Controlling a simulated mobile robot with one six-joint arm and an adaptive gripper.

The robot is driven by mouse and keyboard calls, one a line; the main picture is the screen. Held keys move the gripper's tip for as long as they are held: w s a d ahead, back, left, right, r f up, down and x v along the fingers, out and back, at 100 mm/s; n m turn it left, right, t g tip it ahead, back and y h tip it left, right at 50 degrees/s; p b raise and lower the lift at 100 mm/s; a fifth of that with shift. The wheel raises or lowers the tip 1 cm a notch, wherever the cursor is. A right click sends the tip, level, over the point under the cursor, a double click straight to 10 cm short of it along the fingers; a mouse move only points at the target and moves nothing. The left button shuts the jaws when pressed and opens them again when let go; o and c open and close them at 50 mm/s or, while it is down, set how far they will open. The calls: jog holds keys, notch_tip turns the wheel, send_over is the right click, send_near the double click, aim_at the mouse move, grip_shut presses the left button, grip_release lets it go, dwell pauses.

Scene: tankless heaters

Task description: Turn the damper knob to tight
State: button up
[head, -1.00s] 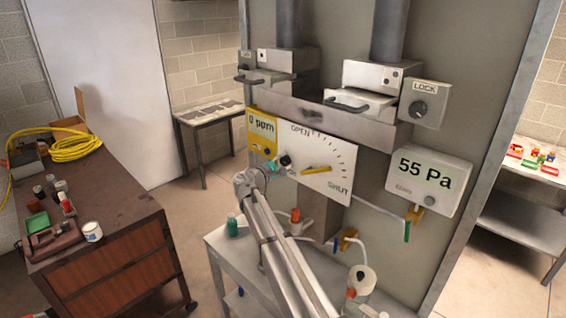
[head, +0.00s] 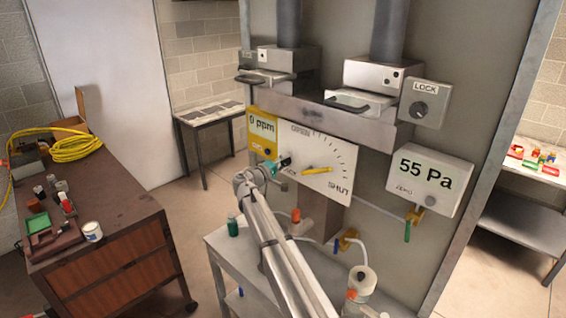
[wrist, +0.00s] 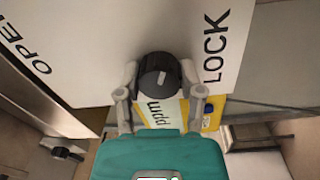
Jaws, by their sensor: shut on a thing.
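A white dial plate (head: 322,183) on the grey wall reads OPEN at the top and SHUT at the lower right. Its yellow pointer (head: 318,170) lies nearly level. A black round knob (wrist: 157,74) with a pale index line sits at the plate's edge, beside the word LOCK in the wrist view. My gripper (wrist: 160,86) is shut on this knob, one finger on each side. In the head view, my teal gripper (head: 271,164) reaches the plate's left side and partly hides the knob. I see no word "tight" near the knob.
A yellow 0 ppm meter (head: 261,138) sits close to my gripper on the left. A separate LOCK box (head: 425,103) and a 55 Pa gauge (head: 429,179) are to the right. A metal table (head: 232,254) stands below with small fittings.

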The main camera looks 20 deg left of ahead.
jog(key=shift+a+r, duration=0.1)
jog(key=shift+a, duration=0.05)
jog(key=o, duration=1.1)
jog(key=shift+o, duration=0.2)
jog(key=shift+s, duration=0.2)
